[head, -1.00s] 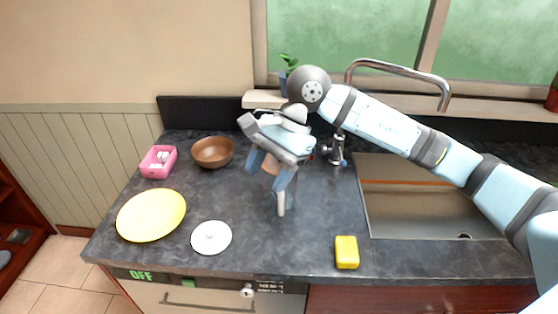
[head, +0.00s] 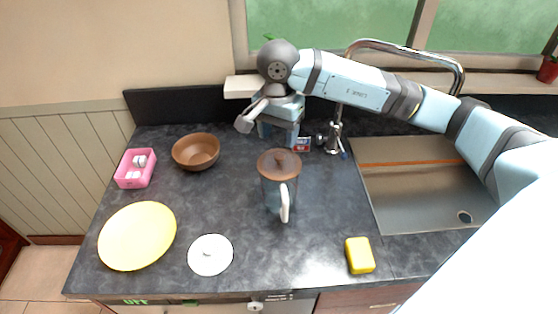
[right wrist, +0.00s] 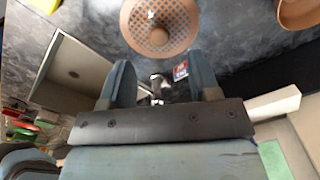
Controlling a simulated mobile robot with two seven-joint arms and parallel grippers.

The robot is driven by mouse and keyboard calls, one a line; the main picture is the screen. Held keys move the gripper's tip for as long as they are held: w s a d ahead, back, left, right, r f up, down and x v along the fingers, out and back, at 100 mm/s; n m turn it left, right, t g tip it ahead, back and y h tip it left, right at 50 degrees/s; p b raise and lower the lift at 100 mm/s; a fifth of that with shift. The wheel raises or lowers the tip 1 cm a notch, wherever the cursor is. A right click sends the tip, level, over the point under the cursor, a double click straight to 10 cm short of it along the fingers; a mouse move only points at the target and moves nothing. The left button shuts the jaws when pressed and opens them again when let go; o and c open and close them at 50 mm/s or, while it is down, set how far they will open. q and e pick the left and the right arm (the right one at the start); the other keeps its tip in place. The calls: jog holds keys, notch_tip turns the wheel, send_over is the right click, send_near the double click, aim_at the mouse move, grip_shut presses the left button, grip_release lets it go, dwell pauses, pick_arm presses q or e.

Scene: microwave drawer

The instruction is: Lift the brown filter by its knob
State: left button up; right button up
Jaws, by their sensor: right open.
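The brown filter (head: 279,164) is a round disc with a small knob in its middle. It sits on top of a clear glass pitcher (head: 272,200) with a white handle, near the middle of the counter. In the right wrist view the filter (right wrist: 158,32) shows from above at the top, with a mesh pattern, beyond my fingertips. My right gripper (head: 279,138) is behind the filter in the head view, partly hidden by its own body. In the right wrist view its two fingers (right wrist: 163,75) are apart with nothing between them. My left gripper is out of view.
A brown bowl (head: 196,152), a pink box (head: 130,181), a yellow plate (head: 137,236) and a white lid (head: 210,255) are to the left. A yellow sponge (head: 360,255) and the sink (head: 420,205) are to the right. A tap (head: 334,135) stands behind, near a small red-and-blue box (head: 303,144).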

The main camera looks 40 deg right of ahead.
aim_at(279, 155)
jog(key=shift+w+f, duration=0.1)
jog(key=shift+f, duration=1)
jog(key=f+p, duration=0.1)
jog(key=f, duration=0.2)
jog(key=shift+s+d+f+p, duration=0.1)
jog(key=shift+s+f+p, duration=0.1)
jog(key=shift+f+p, duration=0.15)
jog(key=shift+f, duration=0.4)
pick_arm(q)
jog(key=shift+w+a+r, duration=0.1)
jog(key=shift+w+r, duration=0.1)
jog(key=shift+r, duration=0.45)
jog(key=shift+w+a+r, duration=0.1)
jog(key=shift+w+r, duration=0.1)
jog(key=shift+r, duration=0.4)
pick_arm(e)
jog(key=shift+w, duration=0.1)
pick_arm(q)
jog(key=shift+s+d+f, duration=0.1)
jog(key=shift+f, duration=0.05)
pick_arm(e)
jog(key=c, duration=1)
